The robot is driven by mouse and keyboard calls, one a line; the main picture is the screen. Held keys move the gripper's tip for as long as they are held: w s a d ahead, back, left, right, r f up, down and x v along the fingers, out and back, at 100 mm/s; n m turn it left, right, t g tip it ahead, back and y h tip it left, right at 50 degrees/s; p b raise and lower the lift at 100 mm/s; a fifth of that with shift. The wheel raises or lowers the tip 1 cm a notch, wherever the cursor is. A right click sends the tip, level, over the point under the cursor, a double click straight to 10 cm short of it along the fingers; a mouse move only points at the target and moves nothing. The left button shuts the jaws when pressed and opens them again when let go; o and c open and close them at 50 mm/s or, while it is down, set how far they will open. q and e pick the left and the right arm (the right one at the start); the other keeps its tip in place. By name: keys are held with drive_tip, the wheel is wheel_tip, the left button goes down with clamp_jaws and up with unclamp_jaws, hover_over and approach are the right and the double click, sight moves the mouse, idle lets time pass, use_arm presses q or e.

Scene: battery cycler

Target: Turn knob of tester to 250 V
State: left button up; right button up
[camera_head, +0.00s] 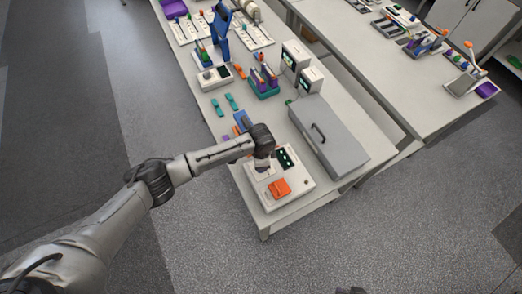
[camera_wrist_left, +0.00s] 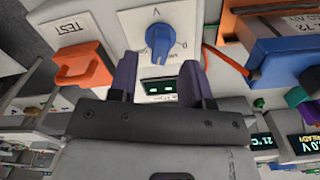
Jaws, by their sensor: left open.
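The tester (camera_head: 304,186) is a white box at the near end of the bench, with a dark display (camera_head: 287,158) and an orange TEST part (camera_head: 279,188). My left gripper (camera_head: 263,161) is over it and hides the knob in the head view. In the left wrist view the blue knob (camera_wrist_left: 159,42) sits on a white dial plate (camera_wrist_left: 142,18) marked V. The purple fingers of my left gripper (camera_wrist_left: 157,64) are apart and empty, one to each side below the knob in the picture. The knob's setting is not readable. My right gripper is not seen.
A grey lidded case (camera_head: 330,137) stands right behind the tester. An orange and blue battery-like block (camera_wrist_left: 280,45) is close beside the dial in the left wrist view. Teal clips (camera_head: 231,101) and a rack (camera_head: 264,86) lie farther along the bench.

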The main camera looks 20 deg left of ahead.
use_arm(q)
wheel_tip(320, 180, up, 10)
idle(0.4)
idle(0.5)
